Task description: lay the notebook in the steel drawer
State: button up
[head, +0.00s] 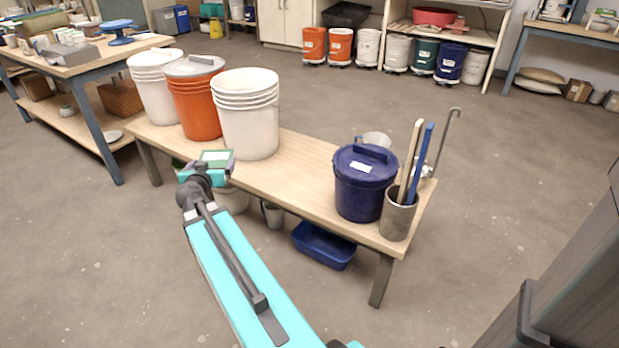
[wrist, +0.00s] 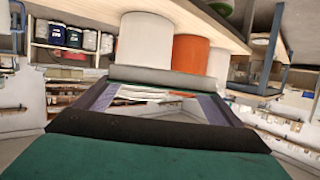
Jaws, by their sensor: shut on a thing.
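My gripper (head: 205,173) is at the near edge of the wooden bench, just below the white bucket in the picture. Much of the notebook is hidden by the jaws. A grey panel (head: 575,275) with a dark bar handle stands at the right edge of the head view. I cannot tell whether it is the steel drawer; no drawer interior shows.
The bench (head: 290,180) holds a white bucket (head: 250,115), an orange bucket (head: 202,118), another white bucket (head: 155,90), a lidded blue bucket (head: 362,185) and a tool pot (head: 398,217). A blue tub (head: 323,245) sits below. The floor between bench and grey panel is clear.

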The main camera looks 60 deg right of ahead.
jog(key=s+d+f+m+g+h+b, duration=0.1)
jog(key=s+d+f+m+g+b, duration=0.1)
jog(key=s+d+f, duration=0.3)
jog(key=s+d+f+m+g+h+b, duration=0.1)
jog(key=s+d+f+m+g+b, duration=0.1)
jog(key=s+d+f+b, duration=0.3)
jog(key=s+d+f+m+g+b, duration=0.2)
jog(key=s+d+f+g+b, duration=0.2)
jog(key=s+d, duration=0.5)
jog(key=shift+d+f+m+h, duration=0.1)
jog(key=shift+f+m+h, duration=0.3)
jog(key=shift+f, duration=0.35)
jog(key=shift+s+d, duration=0.2)
jog(key=shift+s, duration=0.1)
jog(key=b, duration=0.4)
send_over(299, 178)
jog(key=shift+f, duration=0.75)
jog(key=shift+f, duration=0.1)
jog(key=shift+f+b, duration=0.9)
jog(key=shift+f, duration=0.8)
jog(key=shift+f, duration=0.1)
